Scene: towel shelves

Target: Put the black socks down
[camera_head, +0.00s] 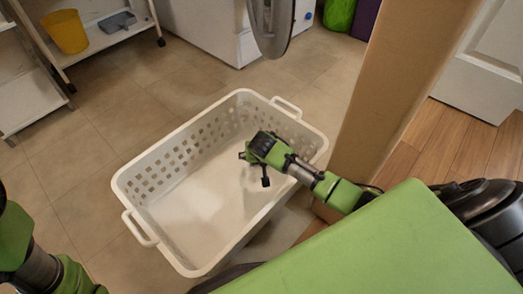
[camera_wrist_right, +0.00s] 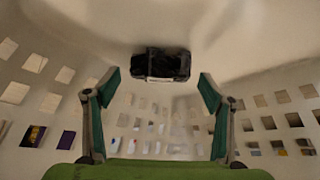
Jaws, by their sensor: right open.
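The black socks (camera_wrist_right: 160,65) form a small dark bundle in the right wrist view, against the pale inner surface of the white laundry basket (camera_head: 180,262). My right gripper (camera_wrist_right: 158,82) is open, with one finger to each side of the bundle's line. The socks appear just beyond the fingertips, and I see no finger touching them. In the head view my right gripper (camera_head: 255,165) reaches into the basket from the right. There I cannot tell the socks from the dark gripper parts. My left arm shows at the lower left, but its gripper is out of view.
The basket stands on the tiled floor with raised rims and handles. A wheeled shelf (camera_head: 100,38) with a yellow bin (camera_head: 66,32) stands at the upper left. A white appliance (camera_head: 205,30) is behind. A wall edge (camera_head: 385,100) stands close to my right arm.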

